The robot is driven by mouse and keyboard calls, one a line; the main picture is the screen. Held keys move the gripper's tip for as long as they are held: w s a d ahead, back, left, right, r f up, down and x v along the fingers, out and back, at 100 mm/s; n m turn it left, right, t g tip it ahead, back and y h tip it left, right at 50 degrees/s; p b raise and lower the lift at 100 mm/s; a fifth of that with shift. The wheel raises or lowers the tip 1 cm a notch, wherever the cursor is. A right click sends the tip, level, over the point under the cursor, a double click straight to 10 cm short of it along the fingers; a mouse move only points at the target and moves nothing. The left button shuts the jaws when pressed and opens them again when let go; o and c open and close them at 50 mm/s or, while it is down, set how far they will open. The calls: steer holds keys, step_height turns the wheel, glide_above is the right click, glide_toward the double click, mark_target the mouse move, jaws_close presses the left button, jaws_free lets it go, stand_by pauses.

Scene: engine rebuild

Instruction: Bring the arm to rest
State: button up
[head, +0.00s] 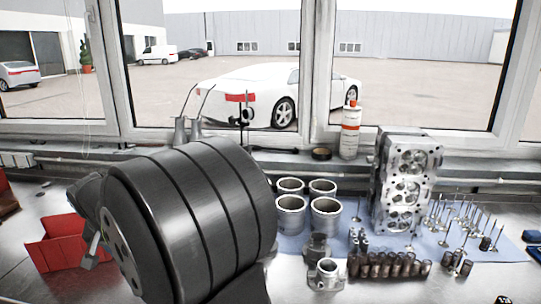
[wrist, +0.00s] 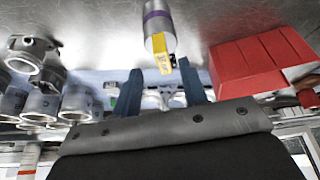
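My gripper shows in the wrist view (wrist: 160,68), with two dark blue fingers spread apart. Its fingers do not touch anything that I can make out. A silver cylinder with a purple band (wrist: 158,22) and a yellow labelled end (wrist: 163,66) appears beyond and between the fingertips, with gaps on both sides. I cannot tell how far it is from them. In the head view my large dark arm link fills the lower middle and hides most of the gripper and the bench behind it.
A red bin (head: 62,245) stands at left, also in the wrist view (wrist: 258,60). Right of my arm stand several metal cylinders (head: 325,215), a cylinder head (head: 406,185), valves (head: 462,225) and springs (head: 390,265) on a blue mat (head: 505,248). A spray can (head: 350,132) stands by the window.

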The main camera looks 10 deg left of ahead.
steer(key=x, duration=0.7)
step_height(320, 180, up, 2)
steer(key=shift+s+d+r, duration=0.1)
steer(key=shift+r, duration=0.7)
